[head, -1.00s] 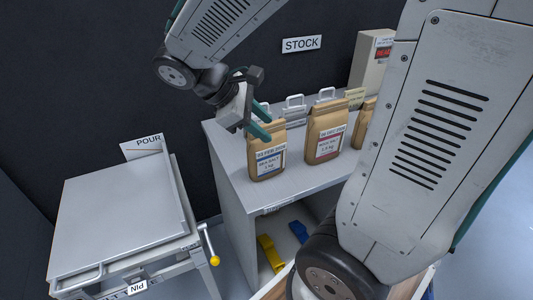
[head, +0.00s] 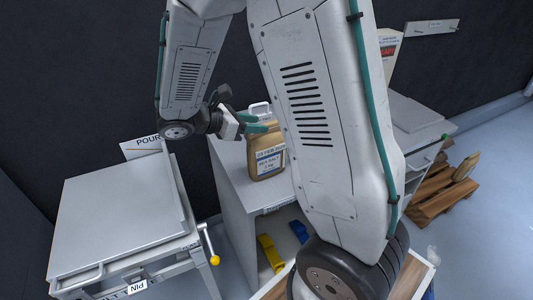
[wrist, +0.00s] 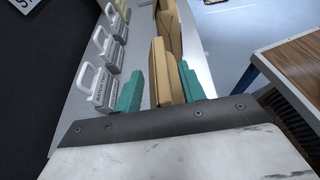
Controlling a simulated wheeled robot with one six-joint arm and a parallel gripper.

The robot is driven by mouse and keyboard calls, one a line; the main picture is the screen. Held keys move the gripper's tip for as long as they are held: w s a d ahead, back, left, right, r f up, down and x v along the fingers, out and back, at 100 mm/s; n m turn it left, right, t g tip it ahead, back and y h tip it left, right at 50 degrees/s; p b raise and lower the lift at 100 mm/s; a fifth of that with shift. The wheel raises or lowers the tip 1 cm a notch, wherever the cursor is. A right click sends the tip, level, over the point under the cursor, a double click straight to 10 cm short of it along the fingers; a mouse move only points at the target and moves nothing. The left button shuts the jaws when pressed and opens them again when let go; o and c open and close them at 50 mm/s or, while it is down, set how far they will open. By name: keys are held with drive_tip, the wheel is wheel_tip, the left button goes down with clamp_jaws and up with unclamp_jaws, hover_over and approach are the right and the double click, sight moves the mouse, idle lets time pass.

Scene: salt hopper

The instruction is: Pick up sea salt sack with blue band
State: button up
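The sea salt sack with the blue band (head: 270,163) is a brown paper bag with a white label. It stands upright at the left end of the grey counter in the head view. My gripper (head: 246,122) is level beside its upper part, teal fingers pointing at it. In the wrist view the narrow folded top of the sack (wrist: 161,75) lies between the teal fingers of my open gripper (wrist: 158,92). The right finger looks close to the sack; I cannot tell whether it touches. My arm hides the other sacks in the head view.
Another brown sack (wrist: 172,28) stands beyond in the wrist view. Several grey handled holders (wrist: 102,84) line the counter's back on the left. A grey POUR table (head: 115,215) with a yellow-handled crank stands at left. A wooden pallet (head: 440,190) lies on the floor at right.

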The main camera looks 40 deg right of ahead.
drive_tip(key=x, duration=0.3)
drive_tip(key=shift+a, duration=0.1)
clamp_jaws()
idle(1.3)
